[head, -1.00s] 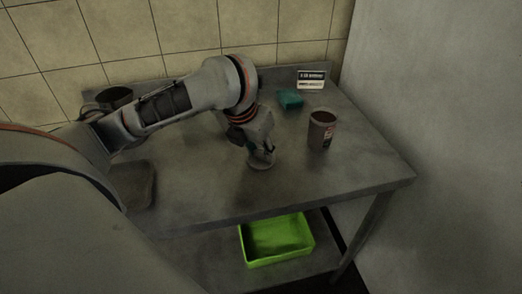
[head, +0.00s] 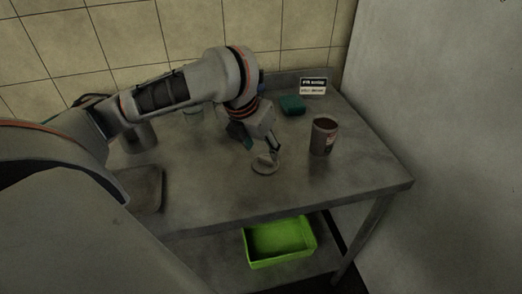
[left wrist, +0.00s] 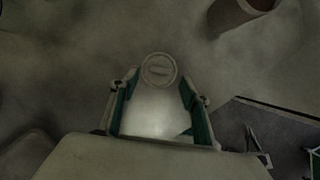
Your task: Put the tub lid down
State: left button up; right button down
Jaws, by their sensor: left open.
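The tub lid (head: 264,165) is a small round grey disc lying flat on the metal table. It also shows in the left wrist view (left wrist: 158,70), with a raised bar across its middle. My left gripper (head: 262,146) is just behind and above the lid in the head view. Its two fingers stand apart on either side in the left wrist view (left wrist: 158,98), with nothing between them. An open tub (head: 323,136) with a dark reddish inside and a label stands upright to the right of the lid. My right gripper is not in view.
The metal table (head: 215,195) has clear room in front of the lid. A teal block (head: 292,105) and a small sign (head: 313,86) are at the back. A grey pot (head: 139,137) stands at the left, behind a dark board (head: 146,188). A green tray (head: 280,243) sits on the lower shelf.

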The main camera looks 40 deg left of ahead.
pick_arm(q)
jog(key=p+v, duration=0.3)
jog(key=v, duration=0.4)
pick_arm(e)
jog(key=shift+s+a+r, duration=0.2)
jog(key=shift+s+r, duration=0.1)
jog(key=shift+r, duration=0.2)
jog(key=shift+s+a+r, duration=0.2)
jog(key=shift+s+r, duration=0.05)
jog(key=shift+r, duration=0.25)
pick_arm(q)
jog(key=shift+r, duration=0.15)
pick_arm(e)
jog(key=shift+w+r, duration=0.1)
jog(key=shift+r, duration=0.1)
pick_arm(q)
jog(key=shift+s, duration=0.1)
